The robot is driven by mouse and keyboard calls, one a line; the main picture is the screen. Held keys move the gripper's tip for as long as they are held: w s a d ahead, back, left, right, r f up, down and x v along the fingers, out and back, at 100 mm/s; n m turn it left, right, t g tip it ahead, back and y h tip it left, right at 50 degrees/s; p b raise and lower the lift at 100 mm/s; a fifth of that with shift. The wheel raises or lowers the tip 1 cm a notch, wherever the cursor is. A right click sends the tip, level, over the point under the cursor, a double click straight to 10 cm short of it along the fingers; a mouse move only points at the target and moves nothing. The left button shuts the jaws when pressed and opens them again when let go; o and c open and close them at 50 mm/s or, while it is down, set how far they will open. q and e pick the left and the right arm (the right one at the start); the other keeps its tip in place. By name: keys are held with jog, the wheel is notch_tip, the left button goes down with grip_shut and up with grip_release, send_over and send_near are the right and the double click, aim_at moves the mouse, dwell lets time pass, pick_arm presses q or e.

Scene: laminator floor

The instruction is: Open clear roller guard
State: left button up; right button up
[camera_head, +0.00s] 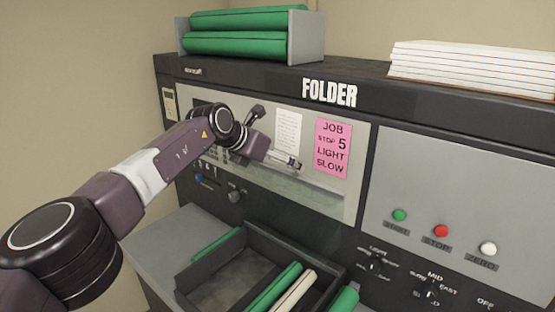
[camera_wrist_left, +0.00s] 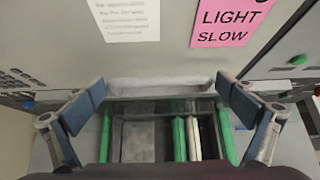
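The folder machine has a pale front panel with a clear, glossy strip low on it, which I take to be the roller guard (camera_head: 318,196). In the left wrist view a whitish, see-through bar (camera_wrist_left: 160,86) lies across the space between my fingertips. My left gripper (camera_head: 287,163) is in front of this panel, just above the strip in the head view. In the wrist view the left gripper (camera_wrist_left: 162,100) is open, with its fingers wide apart and nothing held. I cannot tell whether it touches the guard. My arm hides part of the panel. My right gripper is not in view.
A dark tray (camera_head: 262,237) with green and white rolls sits below the panel. A pink note (camera_head: 333,148) and a white sheet (camera_head: 288,132) are on the panel. Buttons, including a red one (camera_head: 441,231), are at right. Green rolls (camera_head: 237,44) and stacked paper (camera_head: 470,67) lie on top.

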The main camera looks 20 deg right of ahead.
pick_arm(q)
jog(key=shift+r, duration=0.15)
jog(key=shift+v, duration=0.9)
jog(key=v, duration=1)
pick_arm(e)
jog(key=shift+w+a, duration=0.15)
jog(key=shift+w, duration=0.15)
pick_arm(q)
jog(key=shift+a, duration=0.1)
